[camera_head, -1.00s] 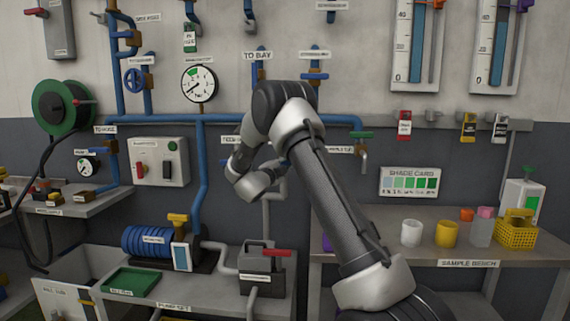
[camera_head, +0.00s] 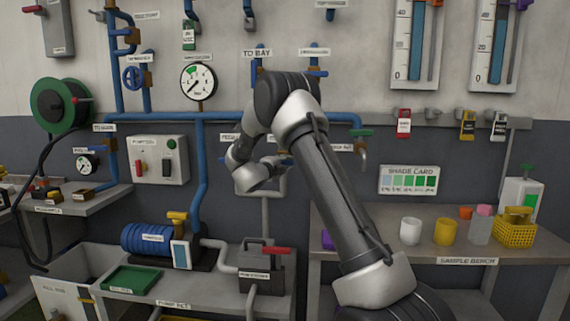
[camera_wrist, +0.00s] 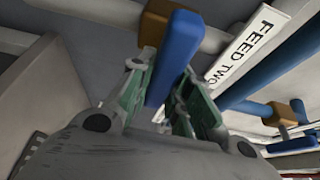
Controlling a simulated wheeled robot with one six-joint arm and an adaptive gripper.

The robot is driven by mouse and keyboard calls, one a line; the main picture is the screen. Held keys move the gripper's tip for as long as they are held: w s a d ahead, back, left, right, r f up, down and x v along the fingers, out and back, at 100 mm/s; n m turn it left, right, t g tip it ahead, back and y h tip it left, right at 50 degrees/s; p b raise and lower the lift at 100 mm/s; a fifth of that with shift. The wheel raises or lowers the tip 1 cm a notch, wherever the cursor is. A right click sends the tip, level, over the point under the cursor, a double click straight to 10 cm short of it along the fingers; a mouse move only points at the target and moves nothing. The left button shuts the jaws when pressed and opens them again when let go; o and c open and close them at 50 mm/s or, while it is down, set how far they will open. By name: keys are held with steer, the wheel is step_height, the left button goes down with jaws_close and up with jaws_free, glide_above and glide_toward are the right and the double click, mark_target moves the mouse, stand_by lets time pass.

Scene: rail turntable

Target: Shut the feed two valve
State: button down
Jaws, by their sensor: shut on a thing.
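The feed two valve shows in the wrist view as a brass-coloured body (camera_wrist: 154,22) on a pale pipe, with a blue lever handle (camera_wrist: 180,38). A white label reading FEED TWO (camera_wrist: 245,52) is right of it. The lever points from the body towards my wrist and lies across the pipe's line in the picture. My gripper (camera_wrist: 166,74) has its green-padded fingers on either side of the lever, shut on it. In the head view my wrist and forearm hide most of the valve and the gripper.
A second brass valve (camera_wrist: 282,114) with a blue handle is to the right in the wrist view. In the head view, the blue pipe (camera_head: 230,117) runs above my wrist. A grey box with a red lever (camera_head: 262,268) stands below, and the sample bench (camera_head: 420,250) is right.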

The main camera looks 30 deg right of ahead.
steer(key=shift+f, duration=0.15)
steer(key=c, duration=1.3)
jaws_free()
steer(key=v, duration=1.2)
